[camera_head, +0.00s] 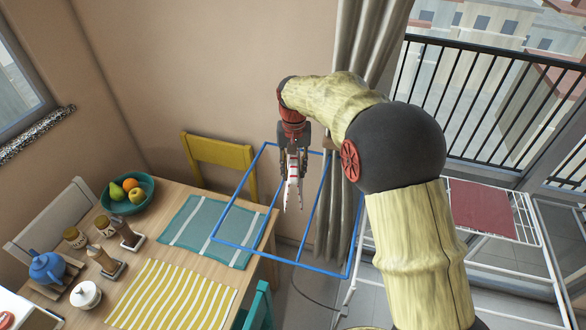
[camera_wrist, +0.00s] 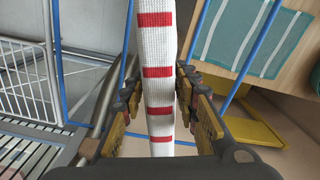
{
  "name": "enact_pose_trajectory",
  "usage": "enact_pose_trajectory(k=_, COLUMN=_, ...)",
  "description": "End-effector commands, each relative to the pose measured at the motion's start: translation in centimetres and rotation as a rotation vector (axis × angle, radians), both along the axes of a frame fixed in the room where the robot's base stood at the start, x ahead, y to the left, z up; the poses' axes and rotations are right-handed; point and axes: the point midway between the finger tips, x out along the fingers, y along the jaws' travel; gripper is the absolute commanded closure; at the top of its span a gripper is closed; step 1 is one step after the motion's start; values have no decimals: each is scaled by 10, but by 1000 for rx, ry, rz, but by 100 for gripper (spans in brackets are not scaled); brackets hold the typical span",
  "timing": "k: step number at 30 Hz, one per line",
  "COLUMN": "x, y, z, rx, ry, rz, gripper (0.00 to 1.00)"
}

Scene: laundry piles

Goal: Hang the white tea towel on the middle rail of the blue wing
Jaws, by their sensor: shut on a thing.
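The white tea towel with red stripes (camera_head: 293,183) hangs as a narrow strip below my gripper (camera_head: 291,156). In the wrist view the towel (camera_wrist: 158,60) runs between the two fingers (camera_wrist: 160,105), which are shut on it. The blue wing (camera_head: 240,191) is a rectangular frame with inner rails, reaching out over the table edge. The towel is in front of the wing in the head view, between two inner rails; one inner rail (camera_head: 312,208) runs to its right. I cannot tell whether the towel touches a rail. Blue rails (camera_wrist: 254,56) also pass on both sides of the towel in the wrist view.
The wooden table (camera_head: 170,205) holds a teal striped mat, a yellow striped mat, a fruit bowl (camera_head: 127,192) and a blue teapot (camera_head: 47,267). A yellow chair (camera_head: 219,155) stands behind it. A red cloth (camera_head: 482,208) lies on the white rack wing at right. A curtain (camera_head: 345,200) hangs close behind.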

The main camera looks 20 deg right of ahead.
Motion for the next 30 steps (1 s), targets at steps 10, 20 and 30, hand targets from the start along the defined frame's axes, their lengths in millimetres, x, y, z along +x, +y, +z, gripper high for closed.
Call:
enact_pose_trajectory(k=10, x=-24, y=-5, z=26, rx=-1, ry=1, rz=-9, gripper=97)
enact_pose_trajectory(k=20, x=-55, y=-10, z=31, rx=0, ry=2, rz=-29, gripper=97)
enact_pose_trajectory(k=30, x=-92, y=-14, z=27, rx=-1, ry=3, rz=-74, gripper=97)
